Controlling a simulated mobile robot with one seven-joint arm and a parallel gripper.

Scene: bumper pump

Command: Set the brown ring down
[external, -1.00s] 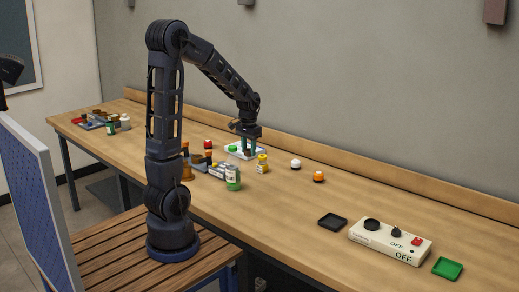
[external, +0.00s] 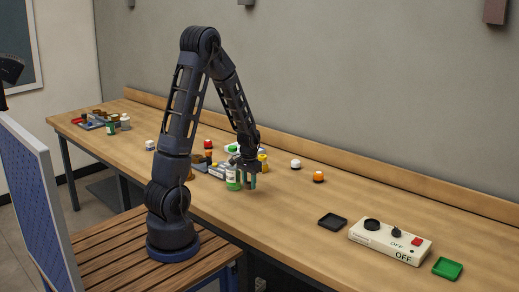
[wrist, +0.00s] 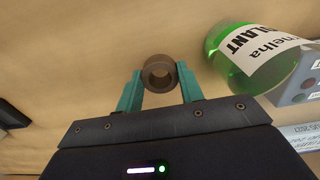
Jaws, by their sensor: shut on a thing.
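The brown ring (wrist: 159,73) is between the two green fingers of my gripper (wrist: 160,90) in the wrist view, which are shut on it. In the external view my gripper (external: 249,183) is low over the table, in front of the yellow-capped bottle. The ring is too small to make out there, and I cannot tell whether it touches the table.
A black tray (external: 332,221), a white switch box (external: 388,243) and a green tray (external: 447,268) lie to the right. The table front right of my gripper is clear.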

